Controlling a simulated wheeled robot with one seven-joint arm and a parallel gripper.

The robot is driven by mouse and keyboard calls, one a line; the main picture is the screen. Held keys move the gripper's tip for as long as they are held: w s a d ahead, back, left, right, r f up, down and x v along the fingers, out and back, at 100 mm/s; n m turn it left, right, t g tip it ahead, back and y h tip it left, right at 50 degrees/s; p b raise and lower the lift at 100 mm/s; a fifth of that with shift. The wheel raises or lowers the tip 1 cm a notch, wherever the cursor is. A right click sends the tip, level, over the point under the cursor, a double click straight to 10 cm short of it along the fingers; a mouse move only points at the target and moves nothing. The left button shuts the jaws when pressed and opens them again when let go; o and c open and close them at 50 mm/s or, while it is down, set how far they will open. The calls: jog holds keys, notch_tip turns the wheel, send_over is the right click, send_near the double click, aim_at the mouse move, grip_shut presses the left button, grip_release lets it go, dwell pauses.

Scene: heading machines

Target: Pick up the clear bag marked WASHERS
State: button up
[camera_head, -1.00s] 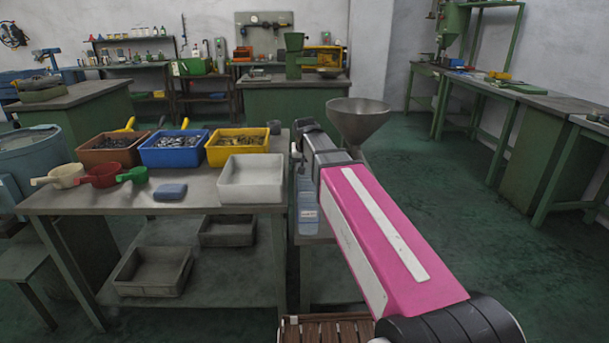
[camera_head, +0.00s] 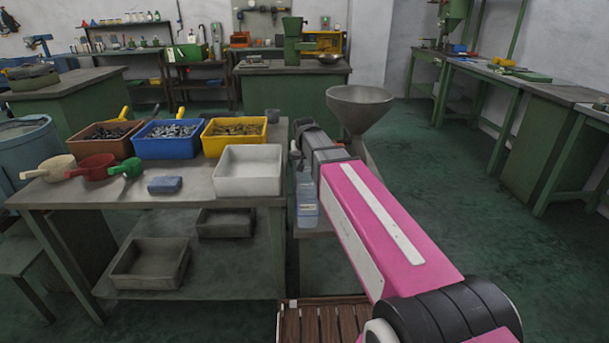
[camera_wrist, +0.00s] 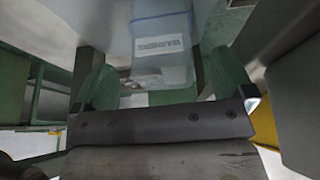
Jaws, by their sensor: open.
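The clear bag marked WASHERS (camera_head: 307,201) hangs or stands just right of the white tray's table in the head view, left of my pink arm. In the wrist view the bag (camera_wrist: 163,45) is upside down in the picture, with its label readable, lying ahead of and between my fingers. My gripper (camera_wrist: 163,85) is open, with a green finger on each side and no visible contact with the bag. In the head view the gripper's fingers are mostly hidden at the far end of my arm.
A table (camera_head: 100,197) at left holds a white tray (camera_head: 248,171), blue, yellow and brown bins, scoops and a blue block (camera_head: 165,185). A metal funnel (camera_head: 360,105) stands close behind my arm. Open green floor lies to the right.

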jog(key=x, duration=0.4)
jog(key=shift+f, duration=0.25)
jog(key=c, duration=0.8)
jog(key=shift+r, duration=0.1)
